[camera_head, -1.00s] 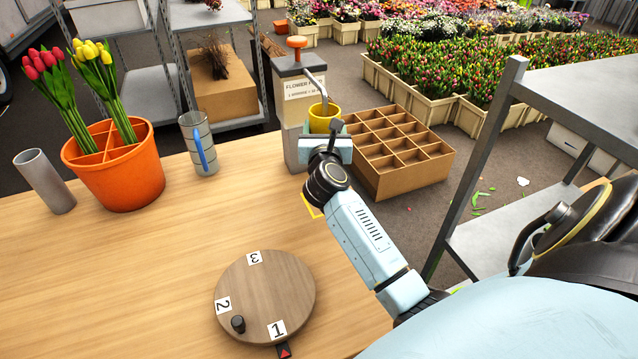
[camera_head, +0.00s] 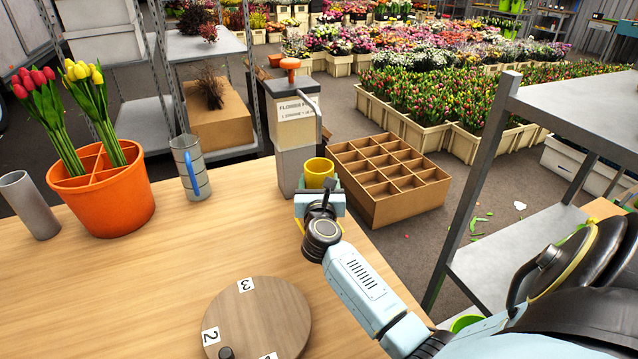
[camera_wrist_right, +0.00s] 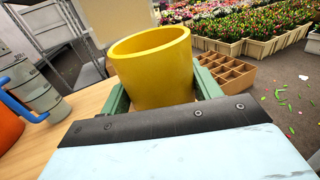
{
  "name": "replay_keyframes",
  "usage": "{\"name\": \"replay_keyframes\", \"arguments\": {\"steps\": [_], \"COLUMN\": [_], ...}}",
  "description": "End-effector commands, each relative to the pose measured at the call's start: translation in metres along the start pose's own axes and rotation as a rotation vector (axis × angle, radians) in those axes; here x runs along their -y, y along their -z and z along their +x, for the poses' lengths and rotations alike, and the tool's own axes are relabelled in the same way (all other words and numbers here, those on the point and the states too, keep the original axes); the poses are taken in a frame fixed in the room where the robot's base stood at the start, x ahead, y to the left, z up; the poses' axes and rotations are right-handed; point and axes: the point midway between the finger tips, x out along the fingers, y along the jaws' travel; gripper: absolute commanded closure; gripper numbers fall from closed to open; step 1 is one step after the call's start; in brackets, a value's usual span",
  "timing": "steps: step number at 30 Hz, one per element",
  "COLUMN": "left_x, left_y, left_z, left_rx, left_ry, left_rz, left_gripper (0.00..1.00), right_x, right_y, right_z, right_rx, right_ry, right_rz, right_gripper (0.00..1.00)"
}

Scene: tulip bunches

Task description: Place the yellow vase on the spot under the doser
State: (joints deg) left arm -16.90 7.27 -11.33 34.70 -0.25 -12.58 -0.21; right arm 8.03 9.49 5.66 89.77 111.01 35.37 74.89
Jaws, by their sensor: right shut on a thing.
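The yellow vase (camera_head: 319,172) is upright between the fingers of my right gripper (camera_head: 320,197). The right wrist view shows the vase (camera_wrist_right: 152,68) with a green finger of the gripper (camera_wrist_right: 163,95) on each side. The doser (camera_head: 294,128) is a grey column with an orange knob and a bent spout (camera_head: 314,104). The vase shows below the spout, in front of the column's right side. A bit of the yellow spot outline (camera_head: 299,224) shows left of my right wrist; the rest is hidden. I cannot tell whether the vase touches the table. My left gripper is out of view.
A wooden turntable (camera_head: 262,318) with number cards lies at the front. An orange bucket of tulips (camera_head: 112,205), a grey tube (camera_head: 30,205) and a blue-handled jug (camera_head: 190,168) stand left. A cardboard compartment box (camera_head: 390,196) is behind the right arm. The middle of the table is clear.

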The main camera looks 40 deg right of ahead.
Motion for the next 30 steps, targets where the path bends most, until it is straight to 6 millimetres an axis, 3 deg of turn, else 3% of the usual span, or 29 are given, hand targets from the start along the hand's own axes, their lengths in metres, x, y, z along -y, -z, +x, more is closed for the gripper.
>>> {"name": "replay_keyframes", "arguments": {"steps": [2,3,7,18,23,30], "left_x": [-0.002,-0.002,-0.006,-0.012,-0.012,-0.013], "left_y": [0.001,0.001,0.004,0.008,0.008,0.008], "left_z": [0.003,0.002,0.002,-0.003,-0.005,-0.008], "left_rx": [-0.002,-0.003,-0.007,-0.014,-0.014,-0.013], "left_ry": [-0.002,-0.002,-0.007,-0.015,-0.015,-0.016], "left_rz": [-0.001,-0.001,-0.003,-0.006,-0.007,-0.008], "left_gripper": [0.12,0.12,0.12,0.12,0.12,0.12], "right_x": [0.000,0.000,0.000,0.000,0.000,0.000], "right_y": [0.003,0.003,0.002,-0.003,0.000,0.000], "right_z": [0.000,0.000,0.000,0.000,-0.027,-0.080], "right_rx": [0.002,-0.001,-0.001,0.000,-0.004,-0.004], "right_ry": [0.000,0.000,0.000,0.000,-0.001,0.000], "right_rz": [0.001,0.000,0.000,-0.001,0.002,0.001], "right_gripper": [0.86,0.32,0.16,0.16,0.16,0.16]}}
